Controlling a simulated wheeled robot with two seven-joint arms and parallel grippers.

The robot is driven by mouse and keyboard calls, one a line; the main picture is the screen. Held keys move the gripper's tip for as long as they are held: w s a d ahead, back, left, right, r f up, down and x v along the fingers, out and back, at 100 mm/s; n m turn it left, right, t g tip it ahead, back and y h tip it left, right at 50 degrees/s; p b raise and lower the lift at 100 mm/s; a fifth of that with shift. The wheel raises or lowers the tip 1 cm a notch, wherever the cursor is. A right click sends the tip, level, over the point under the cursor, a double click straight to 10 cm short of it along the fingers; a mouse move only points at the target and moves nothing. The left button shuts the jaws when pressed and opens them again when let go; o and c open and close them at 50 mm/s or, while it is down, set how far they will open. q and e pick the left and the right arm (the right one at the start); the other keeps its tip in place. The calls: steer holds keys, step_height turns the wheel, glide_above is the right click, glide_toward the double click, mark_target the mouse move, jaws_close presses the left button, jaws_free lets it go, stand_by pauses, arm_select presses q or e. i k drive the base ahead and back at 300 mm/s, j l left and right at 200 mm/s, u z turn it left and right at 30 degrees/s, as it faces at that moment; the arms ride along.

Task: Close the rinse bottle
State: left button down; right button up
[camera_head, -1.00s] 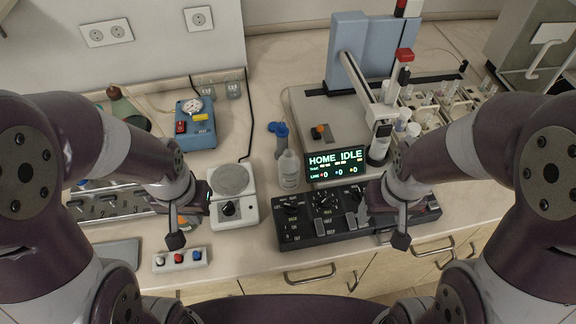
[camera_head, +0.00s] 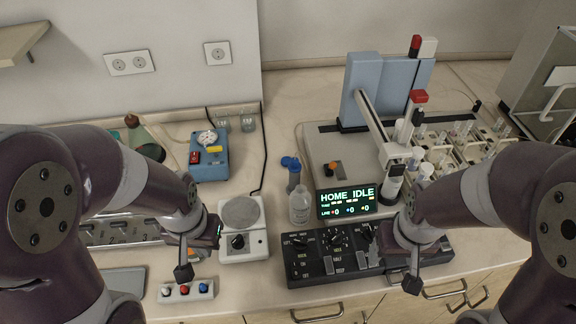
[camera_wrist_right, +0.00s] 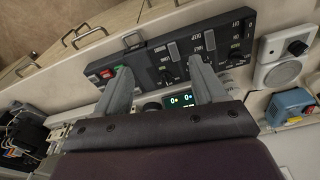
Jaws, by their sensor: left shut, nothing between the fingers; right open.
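A pale translucent bottle with a label (camera_head: 299,208) stands upright on the bench, left of the lit display. One blue part sits off to the left side; I cannot tell which bottle is the rinse bottle. My left gripper (camera_head: 185,272) is shut and empty above the bench, left of the bottles. My right gripper (camera_head: 412,283) is over the front of the black control panel, right of the bottles. It shows open and empty in the right wrist view (camera_wrist_right: 163,80).
The black control panel (camera_head: 320,265) lies in front of the bottles. A white stirrer (camera_head: 257,241) is to their left. The autosampler base (camera_head: 318,150) with its HOME IDLE display (camera_head: 347,203) stands behind and right. A blue instrument (camera_head: 209,168) is at the back left.

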mark_target(300, 199)
steer(key=k, duration=0.65)
steer(key=z, duration=1.7)
steer(key=k+j, duration=0.1)
steer(key=j, duration=0.7)
steer(key=k+j, duration=0.15)
steer(key=j, duration=0.25)
